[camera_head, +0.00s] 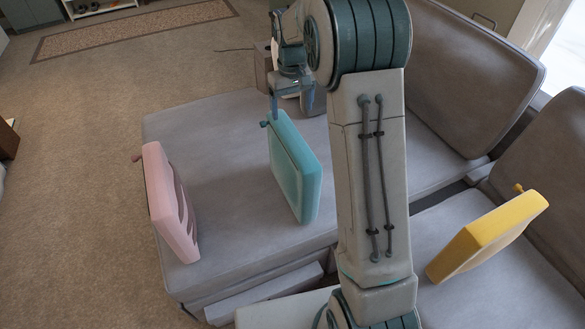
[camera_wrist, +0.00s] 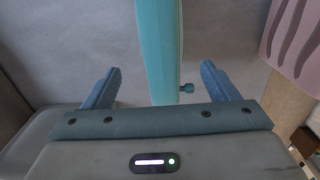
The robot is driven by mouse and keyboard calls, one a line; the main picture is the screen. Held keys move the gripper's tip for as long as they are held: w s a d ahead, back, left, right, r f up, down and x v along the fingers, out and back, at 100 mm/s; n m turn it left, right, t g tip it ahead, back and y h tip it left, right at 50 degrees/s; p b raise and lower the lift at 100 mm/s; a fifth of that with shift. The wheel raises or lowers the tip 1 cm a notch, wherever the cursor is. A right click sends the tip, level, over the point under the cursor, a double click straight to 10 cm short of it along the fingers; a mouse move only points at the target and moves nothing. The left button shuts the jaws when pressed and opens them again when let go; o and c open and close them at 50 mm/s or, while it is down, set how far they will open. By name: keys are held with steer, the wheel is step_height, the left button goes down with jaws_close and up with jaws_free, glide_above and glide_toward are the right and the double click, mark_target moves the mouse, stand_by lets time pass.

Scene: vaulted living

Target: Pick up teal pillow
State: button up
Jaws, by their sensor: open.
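The teal pillow (camera_head: 292,168) stands on its edge on the grey sofa seat, left of my arm in the head view. A small teal knob sticks out near its top end. In the wrist view the teal pillow (camera_wrist: 160,50) lies between the two blue fingers, with a gap on each side. My gripper (camera_head: 290,100) is at the pillow's upper end in the head view; its fingers also show in the wrist view (camera_wrist: 158,84). It is open and holds nothing. One finger partly overlaps the pillow's top in the head view.
A pink slotted pillow (camera_head: 170,203) stands left on the sofa seat (camera_head: 225,150); it also shows in the wrist view (camera_wrist: 294,38). A yellow pillow (camera_head: 487,237) stands on the right seat. Sofa backrests (camera_head: 470,75) rise at the right. Carpet lies open at the left.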

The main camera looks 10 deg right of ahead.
mark_target(292, 135)
step_height(292, 135, down, 13)
steer(key=shift+r+b, duration=0.1)
steer(key=shift+b, duration=0.5)
jaws_close()
